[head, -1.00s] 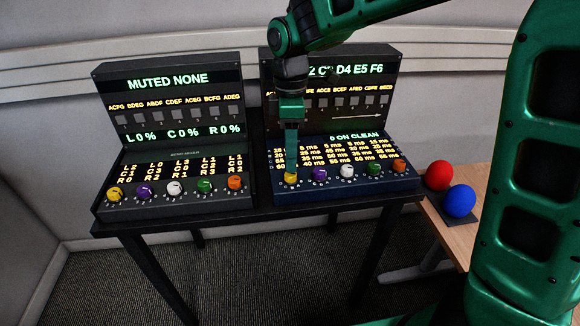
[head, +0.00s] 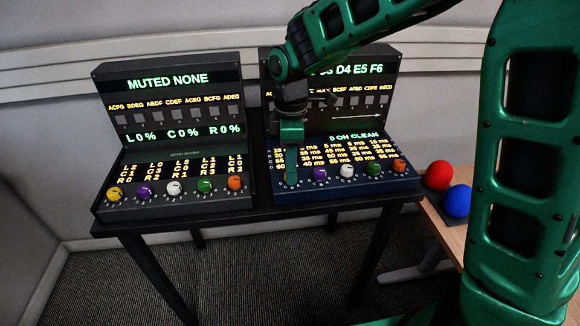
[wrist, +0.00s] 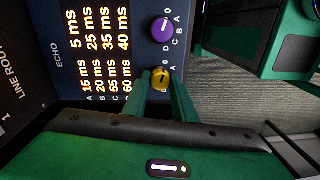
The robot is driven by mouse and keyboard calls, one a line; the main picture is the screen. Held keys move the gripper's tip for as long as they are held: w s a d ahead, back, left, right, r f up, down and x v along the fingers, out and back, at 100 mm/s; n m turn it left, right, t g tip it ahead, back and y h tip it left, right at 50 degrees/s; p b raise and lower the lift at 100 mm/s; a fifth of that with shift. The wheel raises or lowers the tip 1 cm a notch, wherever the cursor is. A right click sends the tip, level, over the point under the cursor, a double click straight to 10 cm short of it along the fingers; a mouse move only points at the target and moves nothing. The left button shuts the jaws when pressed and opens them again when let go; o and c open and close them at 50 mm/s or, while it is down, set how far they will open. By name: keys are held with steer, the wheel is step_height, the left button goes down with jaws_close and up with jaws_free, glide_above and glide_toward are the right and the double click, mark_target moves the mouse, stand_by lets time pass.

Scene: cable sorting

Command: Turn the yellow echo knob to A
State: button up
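The yellow echo knob (wrist: 161,77) is the end knob of the row on the right-hand panel, the blue-fronted echo unit (head: 345,191). In the wrist view it sits between my two fingertips, with a dark pointer mark on its face. I cannot tell which letter the mark meets. My gripper (head: 291,181) points down over this knob and hides it in the head view. Its fingers (wrist: 161,88) stand apart, one on each side of the knob. Whether they touch it is unclear. The echo display (head: 345,138) reads "0 ON CLEAN".
A purple knob (head: 319,174) is right beside the yellow one, then white, green and orange knobs. A second panel (head: 172,206) with its own yellow knob (head: 114,194) stands to the left. Red (head: 438,175) and blue (head: 457,201) balls are at the right on a wooden surface.

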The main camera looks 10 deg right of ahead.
steer(key=shift+w+d+m, duration=0.1)
steer(key=shift+m, duration=1.1)
steer(key=shift+r+m, duration=0.1)
steer(key=shift+m, duration=2.1)
steer(key=shift+w, duration=0.1)
steer(key=o, duration=1)
steer(key=shift+o, duration=0.2)
step_height(320, 180, up, 11)
steer(key=shift+w+d+f, duration=0.2)
steer(key=shift+d, duration=0.05)
